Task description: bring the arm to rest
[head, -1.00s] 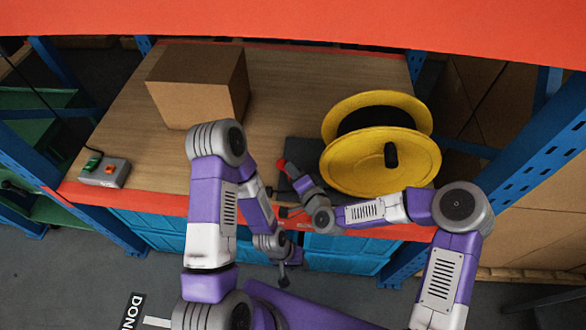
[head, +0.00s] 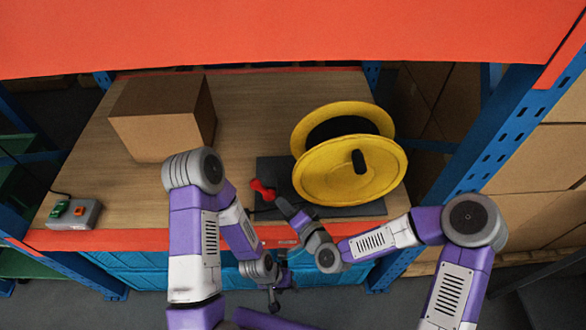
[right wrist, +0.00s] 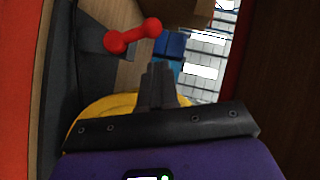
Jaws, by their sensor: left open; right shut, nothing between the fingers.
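My right gripper (head: 281,203) is over the front edge of the shelf, close to a red dumbbell-shaped piece (head: 262,189) and apart from it as far as I can tell. In the right wrist view its fingers (right wrist: 159,84) are together with nothing between them, and the red piece (right wrist: 133,36) lies beyond them. My left gripper (head: 273,303) hangs low in front of the shelf, below its front edge. It is small and dark there; its jaws are open and no object shows in them.
A yellow spool (head: 350,170) stands on a dark mat (head: 370,209) right of my right gripper. A cardboard box (head: 160,120) and a grey switch box (head: 74,214) are on the left. Blue bins (head: 125,272) sit under the shelf; an orange beam (head: 290,35) crosses above.

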